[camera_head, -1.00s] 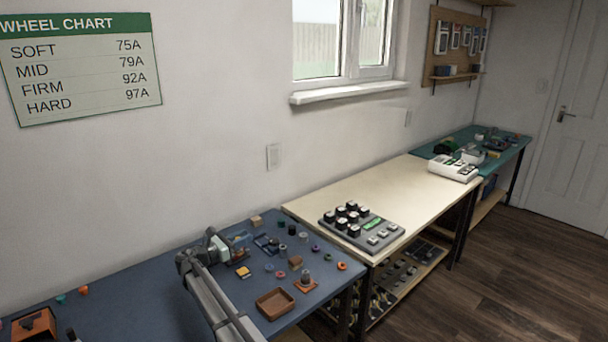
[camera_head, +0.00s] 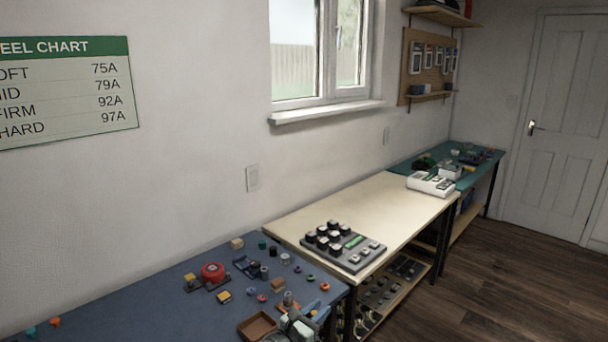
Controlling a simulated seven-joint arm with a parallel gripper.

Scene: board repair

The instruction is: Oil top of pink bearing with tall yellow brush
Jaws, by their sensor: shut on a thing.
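My gripper (camera_head: 300,325) is at the bottom of the view, over the front right part of the blue bench. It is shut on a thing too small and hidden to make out. Just behind it a grey cylinder (camera_head: 288,298) stands, beside the brown tray. A small pinkish ring (camera_head: 262,298) and a red-pink ring (camera_head: 276,285) lie on the bench behind the tray; I cannot tell which is the pink bearing. I cannot make out a tall yellow brush. Its handle may be hidden by the gripper.
The blue bench (camera_head: 120,310) also holds a brown tray (camera_head: 257,327), a red round part (camera_head: 212,272), a yellow-topped block (camera_head: 224,296) and an orange ring (camera_head: 325,286). A cream bench (camera_head: 390,210) with a grey button panel (camera_head: 352,258) adjoins it. The bench's left part is mostly clear.

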